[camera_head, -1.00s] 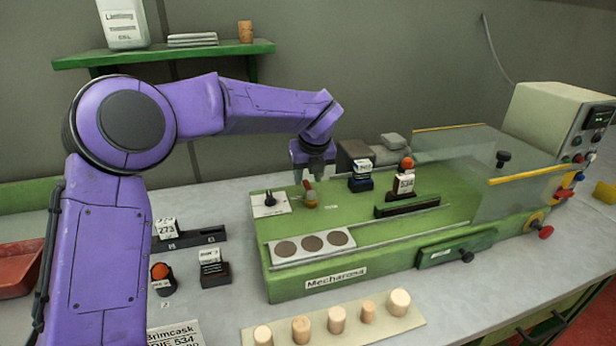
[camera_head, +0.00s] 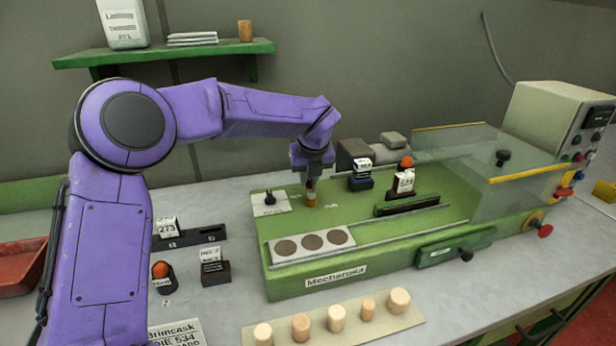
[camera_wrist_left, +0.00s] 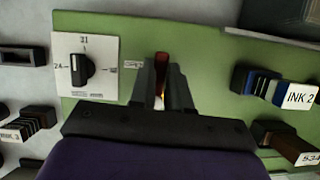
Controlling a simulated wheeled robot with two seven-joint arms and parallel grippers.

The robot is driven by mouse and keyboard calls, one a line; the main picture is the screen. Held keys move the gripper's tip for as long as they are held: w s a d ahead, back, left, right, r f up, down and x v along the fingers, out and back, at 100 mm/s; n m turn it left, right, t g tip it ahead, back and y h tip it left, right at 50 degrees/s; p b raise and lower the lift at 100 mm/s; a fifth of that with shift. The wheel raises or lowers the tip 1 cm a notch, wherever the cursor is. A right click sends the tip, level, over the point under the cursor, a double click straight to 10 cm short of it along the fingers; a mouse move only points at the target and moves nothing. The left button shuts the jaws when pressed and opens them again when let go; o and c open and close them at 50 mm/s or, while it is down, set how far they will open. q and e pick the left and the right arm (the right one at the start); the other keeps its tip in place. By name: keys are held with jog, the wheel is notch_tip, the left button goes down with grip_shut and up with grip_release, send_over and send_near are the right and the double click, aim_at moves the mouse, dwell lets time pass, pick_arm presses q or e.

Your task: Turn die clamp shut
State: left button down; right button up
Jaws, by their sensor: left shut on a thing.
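The die clamp (camera_head: 311,198) is a small brass post with a red lever on the green machine bed (camera_head: 350,275). My left gripper (camera_head: 311,178) comes down on it from above. In the left wrist view my left gripper (camera_wrist_left: 163,95) is shut on the red lever (camera_wrist_left: 161,60) of the clamp, between its two fingers. The lever's lower part and the brass post are mostly hidden there. The die marked 534 (camera_head: 404,182) stands in the dark holder right of the clamp. My right gripper is not in view.
A dial plate (camera_head: 270,203) with a black knob lies just left of the clamp. A blue ink block (camera_head: 361,178) stands to its right. A clear guard (camera_head: 480,175) covers the machine's right part. Several corks (camera_head: 336,319) stand on a strip in front.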

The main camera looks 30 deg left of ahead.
pick_arm(q)
jog(key=m, duration=0.2)
jog(key=m+h+p, duration=0.1)
jog(key=shift+w+d+r+t, duration=0.15)
jog(key=shift+w+d+t, duration=0.15)
jog(key=shift+t, duration=0.1)
jog(key=m+p, duration=0.1)
jog(key=m, duration=0.1)
jog(key=d+m+h+p, duration=0.1)
jog(key=shift+w+r+m+t+p, duration=0.1)
jog(key=shift+w+m+t+p, duration=0.05)
jog(key=shift+m+t+p, duration=0.2)
jog(key=m+h+p, duration=0.1)
jog(key=m+p, duration=0.1)
jog(key=d+m+h+p, duration=0.1)
jog(key=m+p, duration=0.1)
jog(key=shift+d+m, duration=0.1)
jog(key=shift+m, duration=0.15)
jog(key=shift+d+m+h+p, duration=0.25)
jog(key=shift+m+h+p, duration=0.05)
jog(key=shift+m+p, duration=0.65)
jog(key=shift+d+m+h+p, duration=0.25)
jog(key=shift+m+h+p, duration=0.15)
jog(key=shift+m+p, duration=0.6)
jog(key=shift+s+d+f+m+g+h+p, duration=0.15)
jog(key=shift+s+m+g+h, duration=0.1)
jog(key=shift+m, duration=0.3)
jog(key=shift+s+d+f+m+g+h+p, duration=0.1)
jog(key=shift+m+g+h+p, duration=0.1)
jog(key=shift+m, duration=0.3)
